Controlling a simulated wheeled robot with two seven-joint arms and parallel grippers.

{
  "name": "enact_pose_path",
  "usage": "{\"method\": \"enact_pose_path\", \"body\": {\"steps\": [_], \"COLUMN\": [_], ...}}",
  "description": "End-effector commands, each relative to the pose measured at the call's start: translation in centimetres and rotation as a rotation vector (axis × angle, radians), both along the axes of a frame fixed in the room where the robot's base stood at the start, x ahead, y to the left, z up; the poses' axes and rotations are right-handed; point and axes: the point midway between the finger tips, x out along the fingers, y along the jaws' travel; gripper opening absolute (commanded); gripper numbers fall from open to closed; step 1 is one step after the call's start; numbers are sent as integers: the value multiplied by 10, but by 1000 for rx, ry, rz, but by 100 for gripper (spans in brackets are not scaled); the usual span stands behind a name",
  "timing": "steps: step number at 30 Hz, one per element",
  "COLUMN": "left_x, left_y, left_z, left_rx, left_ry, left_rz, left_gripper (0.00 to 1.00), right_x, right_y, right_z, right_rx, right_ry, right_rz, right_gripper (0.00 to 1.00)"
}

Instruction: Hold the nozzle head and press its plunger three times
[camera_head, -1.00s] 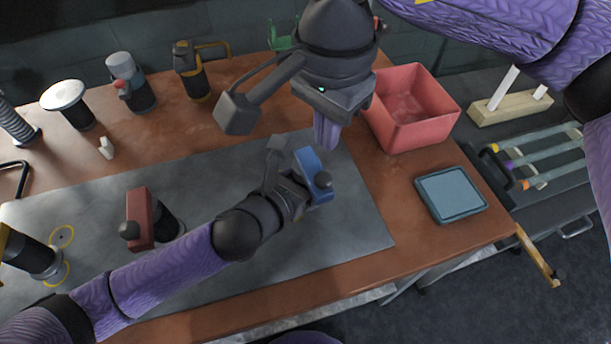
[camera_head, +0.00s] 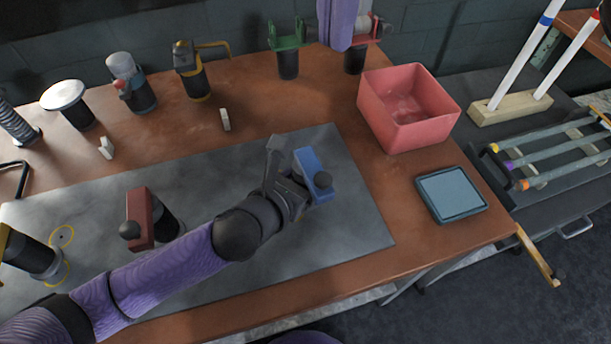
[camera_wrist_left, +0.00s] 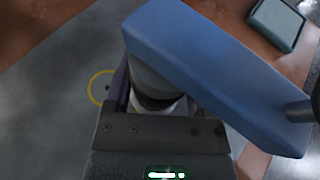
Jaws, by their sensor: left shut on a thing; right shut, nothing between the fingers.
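The nozzle head (camera_head: 313,166) is a blue block with a dark round knob (camera_head: 322,180) at its near end. It stands upright on the grey mat. My left gripper (camera_head: 298,194) is shut around the body below the blue block. In the left wrist view, the blue block (camera_wrist_left: 205,65) lies across a grey and black cylinder (camera_wrist_left: 152,88) between my fingers, which it partly hides. Which part is the plunger, and whether it is pressed, I cannot tell.
A similar red head (camera_head: 139,216) stands left on the mat (camera_head: 230,172). A pink bin (camera_head: 400,118) and blue-grey tray (camera_head: 451,194) are to the right.

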Motion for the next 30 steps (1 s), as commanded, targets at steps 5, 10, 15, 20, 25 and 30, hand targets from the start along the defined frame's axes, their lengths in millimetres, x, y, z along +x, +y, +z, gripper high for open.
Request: {"method": "enact_pose_path", "body": {"steps": [5,10,15,20,25,30], "left_x": [0,0,-1,-21,-58,-84], "left_y": [0,0,0,15,41,59], "left_z": [0,0,0,10,28,41], "left_rx": [-1,-1,0,2,3,2], "left_ry": [-1,-1,0,0,1,2], "left_rz": [0,0,0,-2,-1,0], "left_gripper": [77,100,100,100,100,100], "right_x": [0,0,0,0,0,0], "right_y": [0,0,0,0,0,0], "right_z": [0,-1,-1,-1,-1,-1], "right_rx": [0,0,0,0,0,0], "right_ry": [0,0,0,0,0,0], "right_rz": [0,0,0,0,0,0], "right_gripper": [0,0,0,0,0,0]}}
